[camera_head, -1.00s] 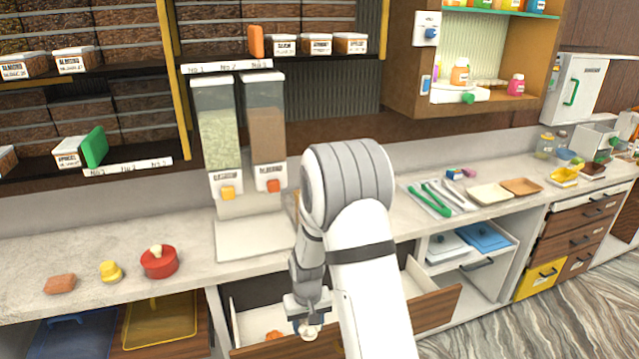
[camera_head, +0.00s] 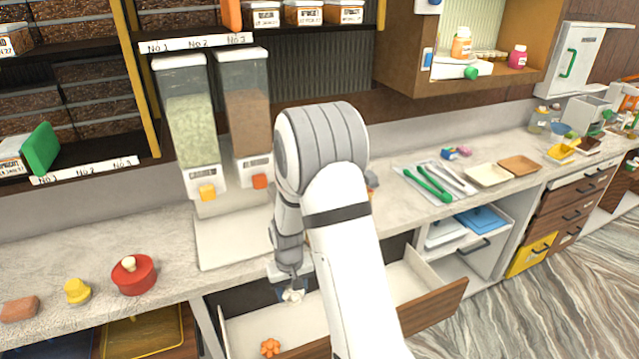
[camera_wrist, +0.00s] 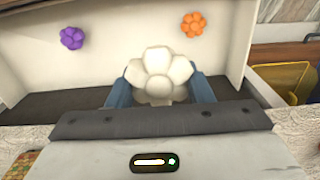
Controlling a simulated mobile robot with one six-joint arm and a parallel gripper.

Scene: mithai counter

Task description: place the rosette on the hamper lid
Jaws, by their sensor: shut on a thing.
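A white rosette (camera_head: 292,296) is held in my gripper (camera_head: 290,285), over the open drawer (camera_head: 250,325). In the wrist view the white rosette (camera_wrist: 158,75) sits between the two blue fingers of my gripper (camera_wrist: 160,92), which are shut on it. An orange rosette (camera_head: 270,347) lies in the drawer. The wrist view shows the orange rosette (camera_wrist: 192,24) and a purple rosette (camera_wrist: 72,38) on the drawer floor, apart from my gripper. I cannot make out a hamper lid in either view.
The counter above the drawer carries a red pot (camera_head: 134,275), a yellow knobbed piece (camera_head: 77,291) and two dispensers (camera_head: 185,125) behind my arm. A tray with green tongs (camera_head: 428,184) stands to the right. The counter between pot and dispensers has some free room.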

